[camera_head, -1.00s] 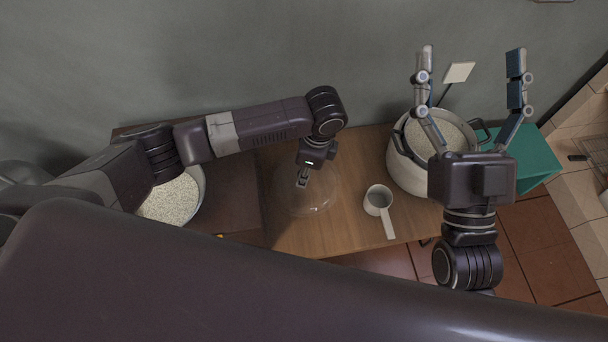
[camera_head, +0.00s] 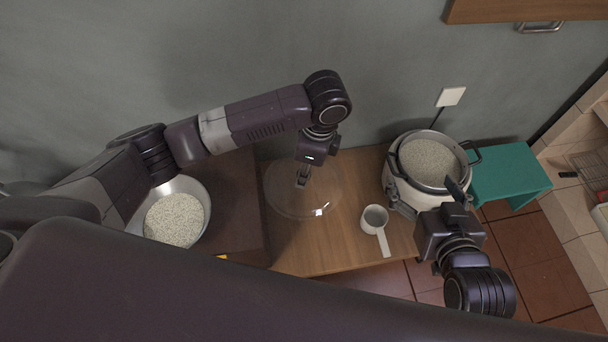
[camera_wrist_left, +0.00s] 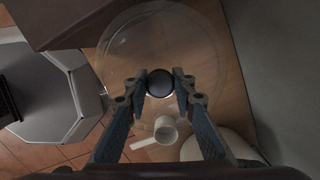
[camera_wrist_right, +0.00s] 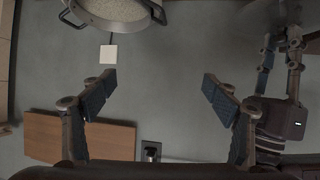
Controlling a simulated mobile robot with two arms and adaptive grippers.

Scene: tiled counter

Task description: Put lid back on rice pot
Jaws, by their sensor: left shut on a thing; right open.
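The rice pot (camera_head: 391,186) is white with a grey inner pot full of rice, uncovered, at the right of the wooden table in the head view. Its rim also shows at the top of the right wrist view (camera_wrist_right: 93,18). The clear glass lid (camera_head: 330,196) is left of the pot. My left gripper (camera_head: 302,180) is shut on the lid's dark knob (camera_wrist_left: 160,83), seen between its fingertips in the left wrist view. I cannot tell if the lid touches the table. My right gripper (camera_head: 428,192) is open and empty, its fingers at the pot's near side.
A white measuring cup (camera_head: 374,216) with a handle stands between lid and pot. A metal bowl (camera_head: 206,193) of rice is at the left. A teal stool (camera_head: 510,172) is right of the pot. A grey wall backs the table.

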